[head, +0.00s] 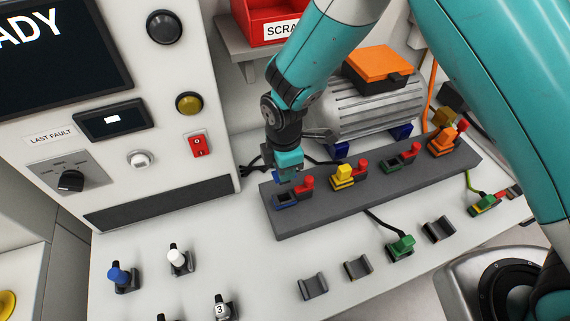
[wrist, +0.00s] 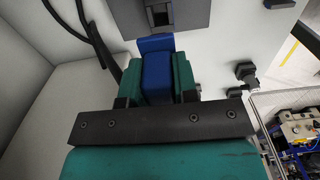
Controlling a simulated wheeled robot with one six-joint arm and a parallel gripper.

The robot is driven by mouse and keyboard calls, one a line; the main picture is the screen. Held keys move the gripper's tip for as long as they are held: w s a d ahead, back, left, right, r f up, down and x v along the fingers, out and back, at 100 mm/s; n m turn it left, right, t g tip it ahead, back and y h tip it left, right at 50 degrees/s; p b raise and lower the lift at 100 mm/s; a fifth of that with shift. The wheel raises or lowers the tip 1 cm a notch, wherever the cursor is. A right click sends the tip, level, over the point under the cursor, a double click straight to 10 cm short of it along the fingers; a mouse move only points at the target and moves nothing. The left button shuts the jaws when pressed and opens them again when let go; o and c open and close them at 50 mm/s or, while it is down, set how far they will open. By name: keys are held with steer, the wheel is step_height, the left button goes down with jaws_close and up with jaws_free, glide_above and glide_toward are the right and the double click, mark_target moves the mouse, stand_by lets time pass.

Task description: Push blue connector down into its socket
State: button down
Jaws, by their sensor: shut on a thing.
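My gripper (head: 289,168) is shut on the blue connector (head: 278,177), just above the left end of the dark grey socket block (head: 330,213). The wrist view shows the blue connector (wrist: 157,70) between the two teal fingers, its front end pointing at a grey block with a dark slot (wrist: 161,15). In the head view the blue-rimmed socket (head: 285,201) with a red lever (head: 306,184) beside it lies just below the connector. The connector looks apart from the socket; the exact gap is hard to tell.
Along the block sit a yellow connector (head: 343,174), a green socket (head: 392,161) and an orange connector (head: 441,140), each near a red lever. A grey motor (head: 370,105) stands behind. A green connector (head: 401,246) and empty cradles (head: 358,267) lie in front. A control panel (head: 130,130) rises at left.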

steer(key=shift+f+b, duration=1.15)
steer(key=shift+f, duration=0.6)
steer(key=shift+f+b, duration=1.05)
steer(key=shift+f, duration=0.35)
steer(key=shift+f+b, duration=0.15)
steer(key=shift+b, duration=0.15)
steer(key=shift+f+b, duration=1.15)
steer(key=shift+f, duration=0.4)
steer(key=c, duration=0.8)
jaws_free()
steer(key=shift+f, duration=0.1)
